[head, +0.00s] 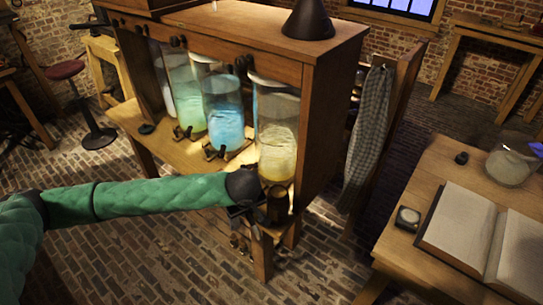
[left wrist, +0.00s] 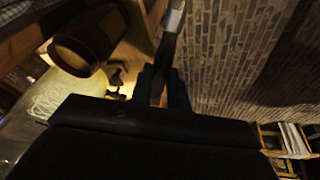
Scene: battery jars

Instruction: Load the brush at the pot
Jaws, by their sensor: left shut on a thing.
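My left gripper (head: 240,208) is at the front right corner of the wooden bench, beside a small dark brown pot (head: 278,208). The pot also shows in the left wrist view (left wrist: 88,38), to the upper left of the fingers and apart from them. In that view my left gripper (left wrist: 163,88) is shut on a slim dark handle with a pale end, which looks like the brush (left wrist: 173,22). The pale end is clear of the pot in that picture. In the head view the brush is too dark and small to make out. My right gripper is out of view.
Glass jars of yellow (head: 277,145), blue (head: 226,128) and green (head: 186,105) liquid stand in the wooden cabinet (head: 335,75) behind the gripper. A checked cloth (head: 366,125) hangs on its right. An open book (head: 462,228) lies on the table at right.

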